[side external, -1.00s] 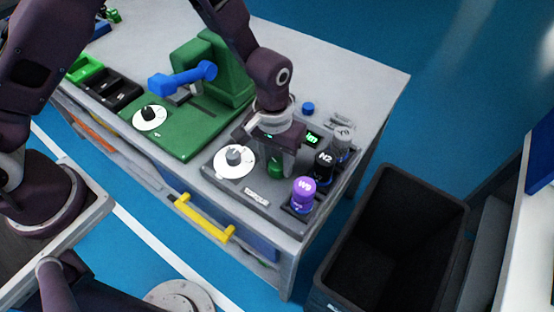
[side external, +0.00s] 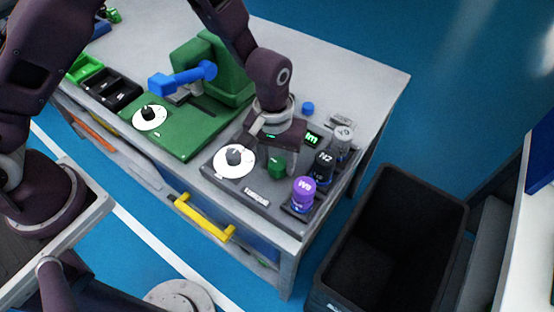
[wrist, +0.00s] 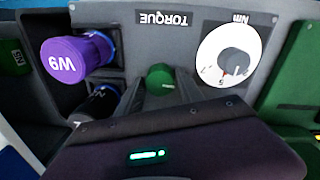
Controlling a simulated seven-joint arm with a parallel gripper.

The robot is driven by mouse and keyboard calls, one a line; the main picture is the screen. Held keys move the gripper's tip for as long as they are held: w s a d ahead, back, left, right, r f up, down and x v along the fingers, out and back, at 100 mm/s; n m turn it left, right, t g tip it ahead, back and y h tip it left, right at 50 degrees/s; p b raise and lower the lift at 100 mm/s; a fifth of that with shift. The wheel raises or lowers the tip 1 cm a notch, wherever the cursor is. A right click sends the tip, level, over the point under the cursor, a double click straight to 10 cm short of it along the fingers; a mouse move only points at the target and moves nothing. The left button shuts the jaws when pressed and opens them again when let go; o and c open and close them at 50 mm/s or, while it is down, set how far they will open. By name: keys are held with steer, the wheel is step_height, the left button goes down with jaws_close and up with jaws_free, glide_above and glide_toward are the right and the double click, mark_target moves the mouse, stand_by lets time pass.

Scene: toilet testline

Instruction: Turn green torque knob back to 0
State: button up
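The green torque knob (side external: 276,168) is a small green cylinder standing on the dark grey torque panel (side external: 254,198). My gripper (side external: 280,160) is over the panel, pointing down at the knob. In the wrist view my gripper (wrist: 160,85) has its grey fingers spread, one on each side of the green knob (wrist: 161,77); I cannot tell whether they touch it. The white dial (side external: 234,161) with a dark central hub sits left of the knob. The dial (wrist: 229,55) also shows in the wrist view, marked Nm; its reading is too small to tell.
The purple W9 cylinder (side external: 304,189), the dark N2 cylinder (side external: 323,164) and a grey one (side external: 343,140) stand close right of the knob. A green fixture (side external: 215,75) is left; a black bin (side external: 392,240) is right of the table.

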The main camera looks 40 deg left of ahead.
mark_target(276, 162)
steer(key=shift+o, duration=1.1)
step_height(276, 162, up, 7)
steer(key=shift+s+a+r, duration=0.1)
steer(key=shift+a, duration=0.05)
steer(key=s+a+r+m+t+h, duration=0.1)
steer(key=s+a+r, duration=0.25)
steer(key=r, duration=0.55)
steer(key=s+a+r+t, duration=0.1)
steer(key=s+a+r, duration=0.2)
steer(key=a+r, duration=0.35)
steer(key=s+a+r+m+t, duration=0.1)
steer(key=s+a+r, duration=0.2)
steer(key=s, duration=0.4)
steer(key=s+a+r+m+t+y, duration=0.1)
steer(key=s+a+r+t, duration=0.1)
steer(key=s, duration=0.4)
steer(key=shift+s+a+r+y, duration=0.35)
steer(key=shift+a+r, duration=0.1)
steer(key=shift+a, duration=0.3)
